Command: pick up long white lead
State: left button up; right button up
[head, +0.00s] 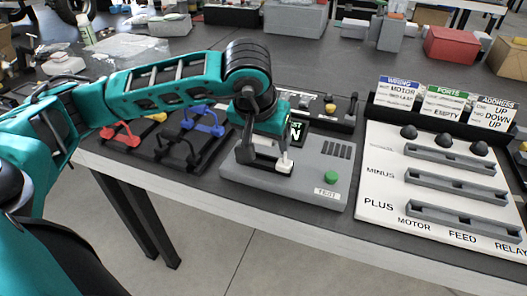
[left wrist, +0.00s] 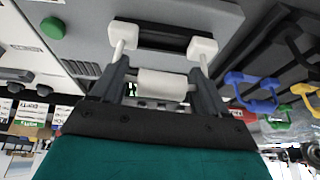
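The long white lead (left wrist: 162,83) shows in the left wrist view as a white bar with thin legs running to two white end blocks. The end blocks are at either side of a black slot (left wrist: 162,38) on the grey test unit (head: 296,182). My left gripper (head: 267,155) points down over the unit. Its dark fingers stand at the two ends of the white bar and seem to touch it. In the head view the arm and fingers hide most of the lead; one white end (head: 284,165) shows at the right fingertip. My right gripper is not in view.
Left of the unit, blue (head: 205,124) and red (head: 122,132) leads sit on black stands. A green button (head: 331,177) is on the unit. A white panel (head: 385,195) with grey slots stands to the right. The table's front edge is close below.

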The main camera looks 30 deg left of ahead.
pick_arm(q)
jog(key=shift+r, duration=0.1)
jog(key=c, duration=1.2)
